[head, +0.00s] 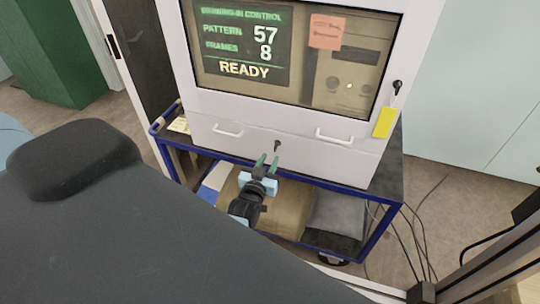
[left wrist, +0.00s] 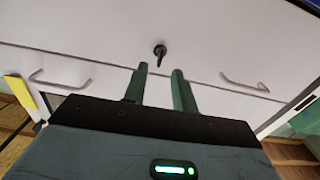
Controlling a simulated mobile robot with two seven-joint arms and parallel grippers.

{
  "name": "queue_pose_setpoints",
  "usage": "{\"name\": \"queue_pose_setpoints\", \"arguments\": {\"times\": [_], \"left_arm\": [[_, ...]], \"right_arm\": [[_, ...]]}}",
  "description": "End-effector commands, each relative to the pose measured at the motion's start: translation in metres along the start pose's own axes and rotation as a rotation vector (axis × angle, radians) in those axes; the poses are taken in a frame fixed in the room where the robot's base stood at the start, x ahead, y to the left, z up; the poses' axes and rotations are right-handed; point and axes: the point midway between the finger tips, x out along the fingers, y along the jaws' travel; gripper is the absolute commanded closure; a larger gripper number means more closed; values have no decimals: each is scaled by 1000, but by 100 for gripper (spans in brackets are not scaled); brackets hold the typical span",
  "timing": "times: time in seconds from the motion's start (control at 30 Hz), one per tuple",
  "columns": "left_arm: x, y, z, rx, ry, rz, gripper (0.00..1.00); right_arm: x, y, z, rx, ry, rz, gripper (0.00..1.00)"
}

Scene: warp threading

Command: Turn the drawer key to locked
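The drawer key (head: 277,146) is a small dark key in the middle of a white drawer front (head: 225,143), between two handles. In the left wrist view the key (left wrist: 160,52) hangs from its round lock, nearly upright with a slight tilt. My left gripper (head: 267,160) points at the drawer front just below the key. Its two green fingers (left wrist: 157,78) are apart, with nothing between them, and the key shows just beyond their tips. I cannot tell exactly how far the tips are from the key. My right gripper is not in view.
White handles flank the key, one on the left (head: 228,131) and one on the right (head: 334,137). Above is a cabinet screen (head: 240,45) reading READY. Another key with a yellow tag (head: 384,122) hangs at the right. A blue-framed cart (head: 379,205) carries the cabinet; cables lie right.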

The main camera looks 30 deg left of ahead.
Motion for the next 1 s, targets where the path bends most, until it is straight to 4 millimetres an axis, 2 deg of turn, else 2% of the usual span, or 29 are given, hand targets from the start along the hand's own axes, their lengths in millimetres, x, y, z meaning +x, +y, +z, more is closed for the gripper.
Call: {"name": "queue_pose_setpoints", "arguments": {"times": [0.1, 0.27, 1.0], "left_arm": [[-14, 0, 1, 0, -1, 0, 73], [-22, 0, 1, 0, -1, 0, 73], [-23, 0, 1, 0, -1, 0, 73]], "right_arm": [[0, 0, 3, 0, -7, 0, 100], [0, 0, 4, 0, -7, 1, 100], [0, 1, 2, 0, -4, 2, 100]]}}
